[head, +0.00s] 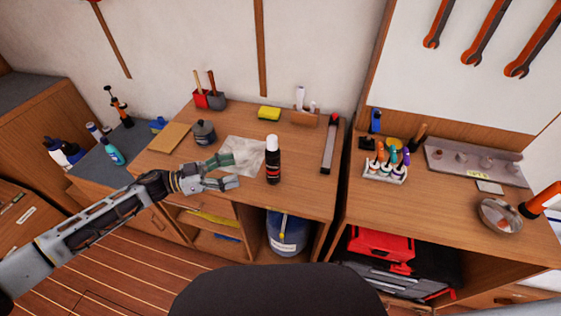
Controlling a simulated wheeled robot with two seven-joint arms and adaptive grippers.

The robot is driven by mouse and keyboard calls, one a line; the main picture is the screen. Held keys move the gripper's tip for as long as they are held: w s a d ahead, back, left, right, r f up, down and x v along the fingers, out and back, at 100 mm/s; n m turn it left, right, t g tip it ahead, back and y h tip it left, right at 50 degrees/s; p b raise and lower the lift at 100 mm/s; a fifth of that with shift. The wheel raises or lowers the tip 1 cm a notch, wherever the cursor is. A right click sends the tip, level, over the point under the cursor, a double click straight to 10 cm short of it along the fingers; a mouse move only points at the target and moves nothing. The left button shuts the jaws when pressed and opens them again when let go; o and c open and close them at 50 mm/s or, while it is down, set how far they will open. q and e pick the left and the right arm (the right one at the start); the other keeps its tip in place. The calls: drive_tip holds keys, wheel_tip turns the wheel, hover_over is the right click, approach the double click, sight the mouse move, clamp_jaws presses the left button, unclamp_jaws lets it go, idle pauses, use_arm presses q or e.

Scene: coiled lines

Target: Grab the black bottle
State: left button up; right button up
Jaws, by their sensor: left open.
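The black bottle (273,165) stands upright on the wooden workbench, near its front edge. It has a white cap and a small label. My left gripper (238,171) reaches in from the left, with its fingers spread and pointing right toward the bottle. It is open and empty, and a short gap shows between the fingertips and the bottle. My right gripper is not in the head view.
A pale cloth (243,150) lies behind the gripper. A dark pot (204,133), a yellow sponge (269,113) and a long grey bar (329,148) are on the same bench.

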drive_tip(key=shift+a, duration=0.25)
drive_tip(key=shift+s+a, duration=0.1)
